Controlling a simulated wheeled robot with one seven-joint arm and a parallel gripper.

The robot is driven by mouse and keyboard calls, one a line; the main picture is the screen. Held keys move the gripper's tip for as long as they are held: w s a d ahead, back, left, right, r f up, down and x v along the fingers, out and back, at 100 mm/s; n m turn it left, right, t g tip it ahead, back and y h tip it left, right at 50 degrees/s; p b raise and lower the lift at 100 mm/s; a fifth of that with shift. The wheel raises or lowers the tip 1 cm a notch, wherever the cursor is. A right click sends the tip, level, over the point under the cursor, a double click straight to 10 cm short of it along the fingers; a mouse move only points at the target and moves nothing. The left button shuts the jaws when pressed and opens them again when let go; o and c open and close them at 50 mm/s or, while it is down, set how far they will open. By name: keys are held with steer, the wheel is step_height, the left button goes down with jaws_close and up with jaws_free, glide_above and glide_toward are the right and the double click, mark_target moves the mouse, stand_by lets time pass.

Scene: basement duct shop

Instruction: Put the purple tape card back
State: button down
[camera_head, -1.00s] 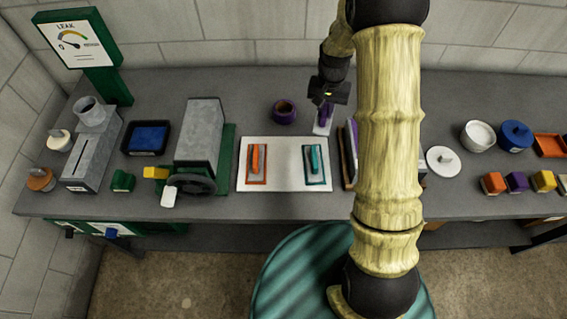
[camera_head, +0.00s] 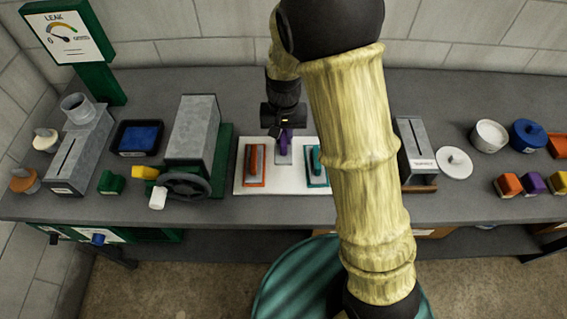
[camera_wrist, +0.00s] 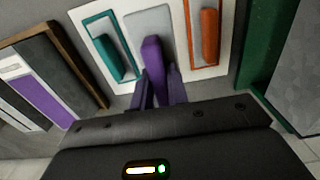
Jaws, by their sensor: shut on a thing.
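My gripper (camera_head: 284,130) is shut on the purple handle of the purple tape card (camera_head: 284,142), over the white board (camera_head: 240,187). The wrist view shows the purple handle (camera_wrist: 152,55) between the fingers, with a pale grey plate (camera_wrist: 148,20) beyond it. The card is in the middle of the board, between the orange card (camera_head: 254,163) and the teal card (camera_head: 317,165). I cannot tell whether its plate touches the board. My arm covers the area right of the board.
Left are a grey block with a black handwheel (camera_head: 185,187) and a blue-filled tray (camera_head: 137,137). Right are a slotted grey box (camera_head: 416,150), a white lid (camera_head: 454,163) and bowls. In the wrist view, a wood-framed rack (camera_wrist: 65,65) with a purple stripe stands left of the board.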

step_height(320, 180, down, 6)
steer(key=shift+f+p, duration=0.1)
steer(key=shift+p, duration=0.3)
steer(key=shift+f, duration=1.85)
steer(key=shift+f, duration=0.1)
steer(key=c, duration=1.4)
jaws_free()
steer(key=shift+o, duration=0.2)
